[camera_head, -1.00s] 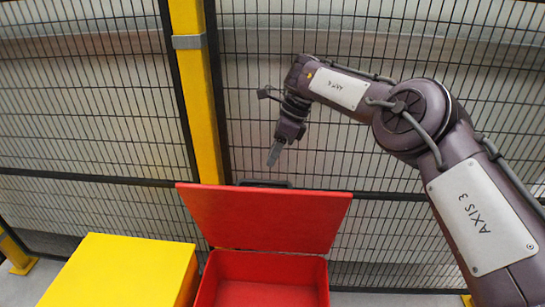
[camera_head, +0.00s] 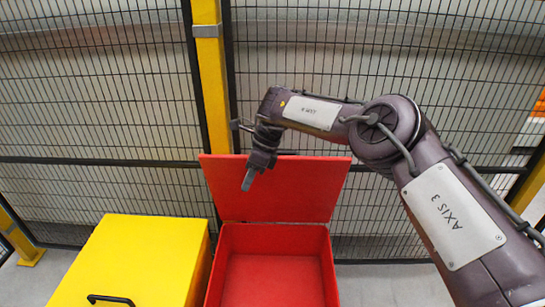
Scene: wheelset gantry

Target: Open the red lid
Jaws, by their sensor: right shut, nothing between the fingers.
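The red lid (camera_head: 302,190) stands raised at the back of the red box (camera_head: 272,238), tilted up and hinged along the box's rear edge. The box is open and its inside looks empty. My right gripper (camera_head: 248,180) is shut and empty. Its fingers point down and show in front of the lid's left part, above the box's back left corner. I cannot tell whether they touch the lid. My left gripper is not in view.
A yellow box (camera_head: 135,257) with a shut lid and a black handle (camera_head: 110,300) stands left of the red box. Behind is a black mesh fence (camera_head: 100,100) with a yellow post (camera_head: 212,85).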

